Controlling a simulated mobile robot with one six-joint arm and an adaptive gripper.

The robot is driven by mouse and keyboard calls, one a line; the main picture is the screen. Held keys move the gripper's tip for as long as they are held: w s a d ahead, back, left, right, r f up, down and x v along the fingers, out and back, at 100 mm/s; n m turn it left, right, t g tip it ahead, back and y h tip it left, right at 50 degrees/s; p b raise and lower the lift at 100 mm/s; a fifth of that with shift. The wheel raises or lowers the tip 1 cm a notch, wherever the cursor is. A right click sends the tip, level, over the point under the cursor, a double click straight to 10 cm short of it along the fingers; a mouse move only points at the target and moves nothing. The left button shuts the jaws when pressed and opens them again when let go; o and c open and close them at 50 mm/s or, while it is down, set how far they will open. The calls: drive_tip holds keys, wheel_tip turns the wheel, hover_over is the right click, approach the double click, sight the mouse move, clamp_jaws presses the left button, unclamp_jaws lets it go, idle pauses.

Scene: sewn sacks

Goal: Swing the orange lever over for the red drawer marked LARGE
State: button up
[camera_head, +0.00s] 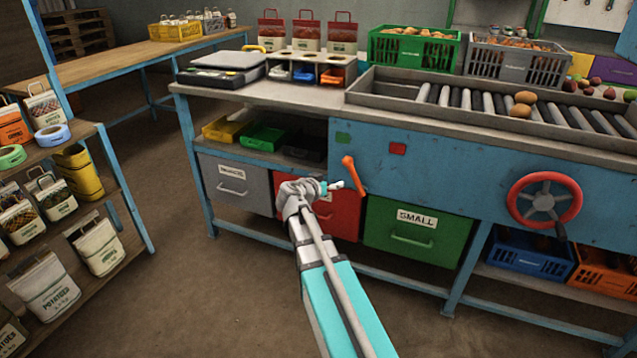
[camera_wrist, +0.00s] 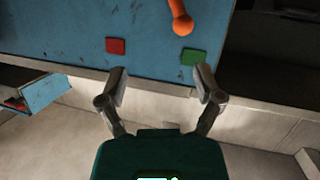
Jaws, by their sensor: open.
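The orange lever (camera_head: 354,174) is on the blue front panel of the bench, its thick end up and leaning left toward a green square (camera_head: 343,138); a red square (camera_head: 397,149) is to the right. In the wrist view the lever (camera_wrist: 181,20) enters from the top, with the green square (camera_wrist: 194,57) and red square (camera_wrist: 116,46) below it. My gripper (camera_wrist: 162,76) is open and empty, its fingers apart from the lever. In the head view it is left of and below the lever's thick end. The red drawer (camera_head: 345,217) is partly hidden behind my arm; its label is not visible.
A grey drawer (camera_head: 236,184) is left of the red one and a green drawer marked SMALL (camera_head: 408,232) is right. A red handwheel (camera_head: 543,200) sits on the panel's right. A roller conveyor (camera_head: 490,105) is above. Floor in front is clear.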

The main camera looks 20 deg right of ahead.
drive_tip(key=s+a+r+n+g+y+p, duration=0.3)
drive_tip(key=s+a+p, duration=0.3)
drive_tip(key=p, duration=0.5)
drive_tip(key=shift+s+a+r+y, duration=0.3)
drive_tip(key=shift+s+r+y, duration=0.15)
drive_tip(key=shift+y, duration=0.25)
idle(0.4)
drive_tip(key=s+a+f+n+g+y, duration=0.2)
drive_tip(key=s+a+f+n+y, duration=0.15)
drive_tip(key=s+a, duration=0.35)
drive_tip(key=s+a+f+n+g+y, duration=0.2)
drive_tip(key=s+a+n+y, duration=0.25)
drive_tip(key=a, duration=0.55)
wheel_tip(320, 180, up, 18)
drive_tip(key=p, duration=1.8)
drive_tip(key=shift+s+d+y, duration=0.2)
drive_tip(key=shift+y, duration=0.1)
drive_tip(key=shift+o, duration=0.2)
drive_tip(key=shift+w+f, duration=0.1)
drive_tip(key=shift+f, duration=0.2)
